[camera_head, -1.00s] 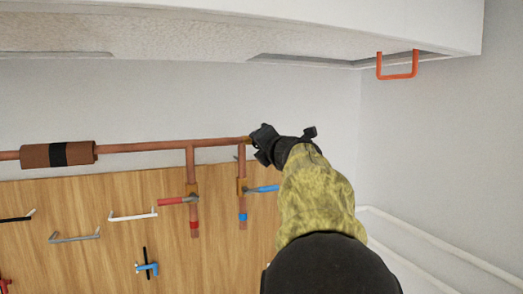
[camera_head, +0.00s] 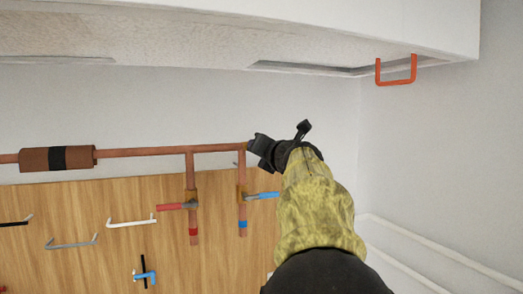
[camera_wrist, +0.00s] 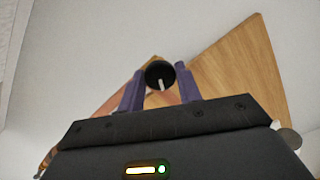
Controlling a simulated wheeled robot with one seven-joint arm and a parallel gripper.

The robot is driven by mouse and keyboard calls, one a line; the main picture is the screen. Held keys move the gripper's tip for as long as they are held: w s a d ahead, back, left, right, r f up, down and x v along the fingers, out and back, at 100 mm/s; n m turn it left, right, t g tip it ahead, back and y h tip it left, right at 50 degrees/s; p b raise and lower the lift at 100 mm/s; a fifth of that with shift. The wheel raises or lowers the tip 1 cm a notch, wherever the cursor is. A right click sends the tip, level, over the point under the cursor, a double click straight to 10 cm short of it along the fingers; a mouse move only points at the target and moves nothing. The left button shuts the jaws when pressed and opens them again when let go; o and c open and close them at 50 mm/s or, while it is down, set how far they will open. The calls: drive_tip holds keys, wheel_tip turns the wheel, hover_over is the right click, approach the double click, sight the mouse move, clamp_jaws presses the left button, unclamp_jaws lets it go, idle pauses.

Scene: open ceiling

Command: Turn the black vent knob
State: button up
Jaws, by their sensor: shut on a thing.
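The black vent knob (camera_wrist: 159,73) is round with a pale pointer line, which slants slightly off straight down in the wrist view. My gripper (camera_wrist: 160,84) has its two purple fingers on either side of the knob, shut on it. In the head view my gripper (camera_head: 259,150) is at the right end of the copper pipe (camera_head: 217,148) and hides the knob. The pipe runs level along the top of the wooden board.
Below the pipe are a red-handled valve (camera_head: 176,206) and a blue-handled valve (camera_head: 262,196), close to my arm. Several bar handles sit on the wooden board (camera_head: 100,205). An orange handle (camera_head: 397,82) hangs at the upper right. The wall right of my gripper is bare.

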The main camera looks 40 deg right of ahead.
drive_tip(key=o, duration=1)
drive_tip(key=shift+f, duration=0.1)
drive_tip(key=shift+s, duration=0.1)
drive_tip(key=b+v, duration=0.3)
drive_tip(key=v, duration=1.4)
drive_tip(key=shift+s+b, duration=0.15)
drive_tip(key=shift+b, duration=0.15)
